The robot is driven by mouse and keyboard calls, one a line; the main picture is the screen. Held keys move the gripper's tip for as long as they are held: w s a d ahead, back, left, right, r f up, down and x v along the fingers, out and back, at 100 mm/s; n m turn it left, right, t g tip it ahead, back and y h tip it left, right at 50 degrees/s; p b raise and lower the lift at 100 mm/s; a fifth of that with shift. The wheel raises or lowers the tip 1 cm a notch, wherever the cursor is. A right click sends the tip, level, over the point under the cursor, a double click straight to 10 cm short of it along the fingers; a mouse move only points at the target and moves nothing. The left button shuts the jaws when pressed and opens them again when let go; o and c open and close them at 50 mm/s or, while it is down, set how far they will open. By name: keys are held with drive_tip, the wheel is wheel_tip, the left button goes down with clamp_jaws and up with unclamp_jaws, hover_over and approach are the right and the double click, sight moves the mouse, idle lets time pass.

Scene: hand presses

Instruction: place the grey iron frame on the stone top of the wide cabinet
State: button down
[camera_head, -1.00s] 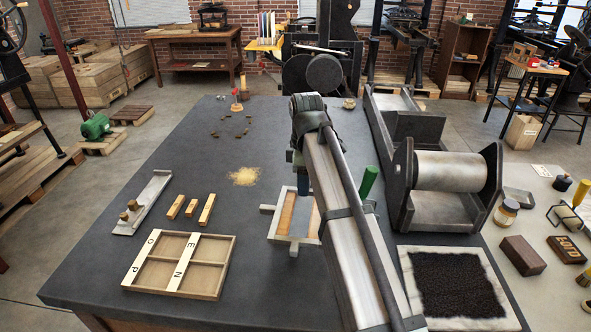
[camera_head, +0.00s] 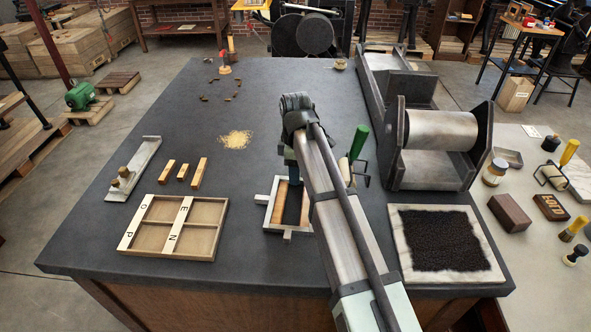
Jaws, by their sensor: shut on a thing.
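The grey iron frame (camera_head: 264,215) is a light grey rectangle with stub handles and a tan wooden strip inside along its left. It is over the dark stone top (camera_head: 120,225) of the wide cabinet (camera_head: 220,307), right of the wooden tray. Its right part is hidden by my arm. My gripper (camera_head: 294,181) points down at the frame and is shut on it. The fingertips are mostly hidden by my arm. I cannot tell whether the frame touches the stone top.
The divided tray with letters (camera_head: 204,256) and several wooden blocks (camera_head: 198,173) lie left. Right are a green-handled roller (camera_head: 358,145), a slab with black grains (camera_head: 490,272) and a roller press (camera_head: 440,122). Yellow crumbs (camera_head: 235,140) lie behind.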

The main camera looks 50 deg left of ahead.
drive_tip(key=c, duration=0.5)
unclamp_jaws()
drive_tip(key=shift+c, duration=0.2)
wheel_tip(320, 180, up, 12)
idle(0.5)
